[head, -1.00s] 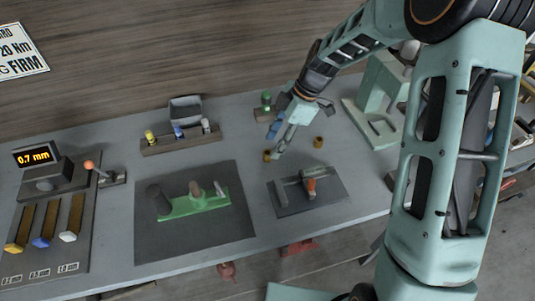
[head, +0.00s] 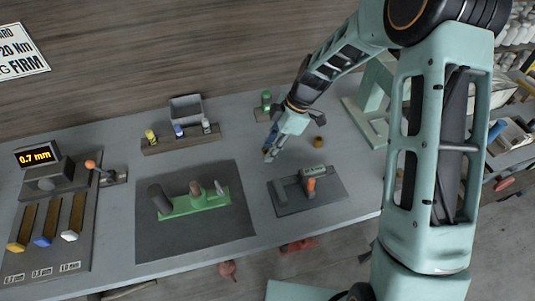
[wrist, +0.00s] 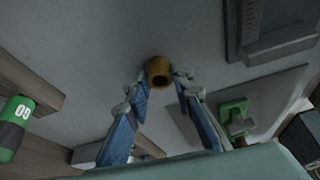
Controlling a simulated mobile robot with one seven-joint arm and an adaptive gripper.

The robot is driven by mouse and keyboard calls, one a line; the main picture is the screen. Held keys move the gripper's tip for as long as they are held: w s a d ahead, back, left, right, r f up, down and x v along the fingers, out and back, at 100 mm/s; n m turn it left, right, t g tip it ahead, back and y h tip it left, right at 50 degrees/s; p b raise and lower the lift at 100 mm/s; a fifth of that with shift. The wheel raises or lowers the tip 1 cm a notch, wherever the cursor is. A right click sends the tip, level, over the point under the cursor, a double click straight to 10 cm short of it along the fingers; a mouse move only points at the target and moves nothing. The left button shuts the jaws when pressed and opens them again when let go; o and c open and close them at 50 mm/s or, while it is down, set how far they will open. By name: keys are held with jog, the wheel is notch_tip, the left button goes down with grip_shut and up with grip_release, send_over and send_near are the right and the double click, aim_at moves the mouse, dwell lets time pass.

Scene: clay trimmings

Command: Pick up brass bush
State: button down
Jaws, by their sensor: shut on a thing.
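The brass bush (wrist: 158,72) is a short golden-brown ring, seen between my fingertips at the upper middle of the wrist view. My gripper (wrist: 163,82) is shut on it, with one blue-padded finger on each side. In the head view my gripper (head: 269,154) points down at the bench, behind the small dark fixture plate, and mostly hides the held bush. A second brass bush (head: 319,142) stands on the bench to the right of my gripper. I cannot tell whether the held bush touches the bench.
The dark plate (head: 325,201) with an orange-topped post lies in front of my gripper. A dark mat with a green fixture (head: 195,205) lies to the left. A green-capped item (head: 266,98) stands behind. A pale green press frame (head: 372,123) stands to the right.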

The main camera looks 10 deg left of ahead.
jog(key=shift+r, duration=0.15)
jog(key=shift+w+r, duration=0.1)
jog(key=shift+r, duration=0.5)
jog(key=s+d+r+b, duration=0.1)
jog(key=s+d+r, duration=0.5)
jog(key=s+r, duration=0.5)
jog(key=shift+s+r+b, duration=0.3)
jog(key=shift+s+b, duration=0.1)
jog(key=shift+s, duration=0.55)
